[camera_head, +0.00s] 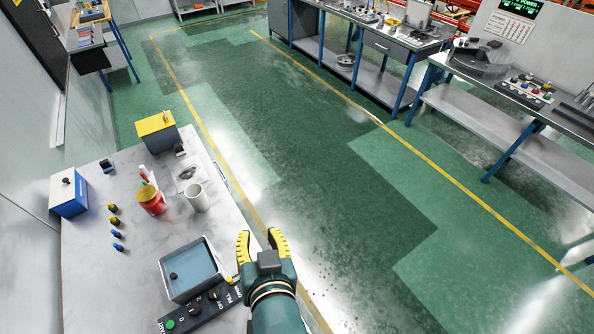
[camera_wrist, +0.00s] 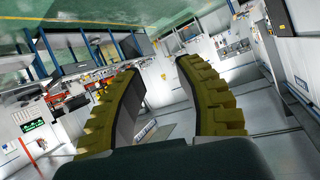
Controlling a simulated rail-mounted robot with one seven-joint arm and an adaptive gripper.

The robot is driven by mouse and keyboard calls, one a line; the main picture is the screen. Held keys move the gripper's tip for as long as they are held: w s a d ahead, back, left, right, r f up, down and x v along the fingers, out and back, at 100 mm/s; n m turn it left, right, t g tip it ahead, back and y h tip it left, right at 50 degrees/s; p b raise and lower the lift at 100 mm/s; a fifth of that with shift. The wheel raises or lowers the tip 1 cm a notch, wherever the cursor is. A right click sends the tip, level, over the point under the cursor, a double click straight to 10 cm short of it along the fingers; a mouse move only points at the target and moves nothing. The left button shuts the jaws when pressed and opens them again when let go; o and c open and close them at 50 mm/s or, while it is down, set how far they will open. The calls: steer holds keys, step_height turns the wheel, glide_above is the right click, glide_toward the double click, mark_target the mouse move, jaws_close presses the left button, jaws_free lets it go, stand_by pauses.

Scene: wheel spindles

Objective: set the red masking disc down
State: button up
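My gripper (camera_head: 259,237) is just right of the worktable's (camera_head: 105,265) right edge, over the green floor. Its two yellow-padded fingers stand apart, and in the wrist view the gap between them (camera_wrist: 157,68) is empty. I cannot make out a red masking disc in either view. The only clearly red thing on the table is a red cup-like container (camera_head: 151,201) with thin items sticking out of it.
A grey tray with blue liquid (camera_head: 193,267) and a black control panel (camera_head: 201,312) lie left of my gripper. A white cup (camera_head: 198,198), a yellow-topped box (camera_head: 157,131), a blue box (camera_head: 68,193) and several small knobs (camera_head: 114,221) stand on the table. Floor to the right is clear.

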steer(key=s+d+r+t+h, duration=0.1)
steer(key=d+r+t, duration=0.2)
steer(key=r, duration=0.6)
steer(key=s+d+r+t+h, duration=0.1)
steer(key=s+d+r+t, duration=0.1)
steer(key=r, duration=0.8)
steer(key=s+d+r+t+h, duration=0.1)
steer(key=d+r+t, duration=0.3)
steer(key=r, duration=0.5)
steer(key=shift+s+d+r+t, duration=0.15)
steer(key=shift+d+t, duration=0.15)
steer(key=shift+d, duration=0.8)
step_height(320, 180, up, 7)
steer(key=p, duration=0.7)
